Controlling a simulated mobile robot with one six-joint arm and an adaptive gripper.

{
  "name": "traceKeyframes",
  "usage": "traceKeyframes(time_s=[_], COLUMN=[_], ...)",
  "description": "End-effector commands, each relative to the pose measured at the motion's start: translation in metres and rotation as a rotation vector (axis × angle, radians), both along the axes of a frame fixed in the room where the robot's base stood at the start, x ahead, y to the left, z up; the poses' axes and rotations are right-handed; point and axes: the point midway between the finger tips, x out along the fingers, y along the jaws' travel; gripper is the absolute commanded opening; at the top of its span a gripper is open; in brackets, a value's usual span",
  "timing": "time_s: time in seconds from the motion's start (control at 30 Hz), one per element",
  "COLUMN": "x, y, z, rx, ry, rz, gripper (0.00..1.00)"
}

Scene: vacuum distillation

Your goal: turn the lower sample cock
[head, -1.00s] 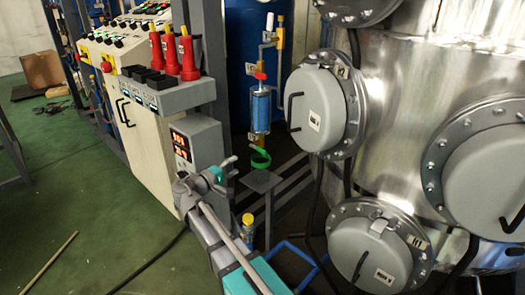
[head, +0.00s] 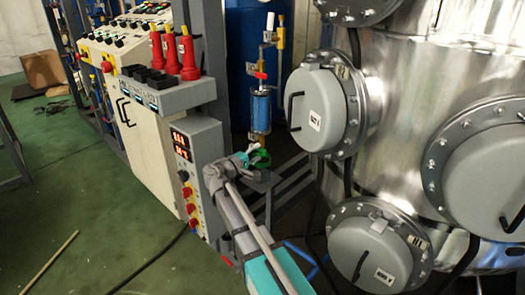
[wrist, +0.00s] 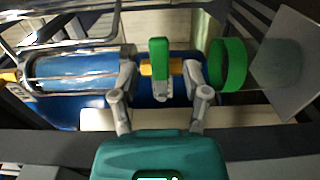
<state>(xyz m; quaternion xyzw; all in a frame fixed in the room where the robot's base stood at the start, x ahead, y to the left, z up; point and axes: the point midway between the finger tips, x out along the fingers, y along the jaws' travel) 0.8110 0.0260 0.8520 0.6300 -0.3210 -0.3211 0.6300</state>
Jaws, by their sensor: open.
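The lower sample cock shows in the wrist view as a green lever (wrist: 158,60) on a short brass body (wrist: 176,67). It sits at the outlet end of the blue sample cylinder (wrist: 80,68), which also shows upright in the head view (head: 260,104). My gripper (wrist: 160,84) is open, with one finger on each side of the green lever; I cannot tell whether either finger touches it. In the head view my gripper (head: 246,157) is just below the cylinder and hides part of the cock area.
A green ring (wrist: 228,63) lies just beyond the right finger, near a grey plate (wrist: 287,63). The upper cock has a red handle (head: 261,75). The steel vessel's round hatch (head: 318,110) stands close on the right, the control cabinet (head: 150,135) on the left.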

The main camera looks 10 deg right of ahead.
Motion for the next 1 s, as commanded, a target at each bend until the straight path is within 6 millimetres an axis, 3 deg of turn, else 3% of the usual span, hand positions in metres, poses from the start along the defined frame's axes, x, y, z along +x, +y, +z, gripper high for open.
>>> traceKeyframes(time_s=[0.3, 0.67, 1.0], x=[0.016, 0.017, 0.017], y=[-0.022, -0.024, -0.024], z=[0.000, 0.000, 0.000], rx=[0.000, 0.000, 0.000], ry=[0.000, 0.000, 0.000], rz=[-0.001, -0.001, -0.001], gripper=[0.60, 0.60, 0.00])
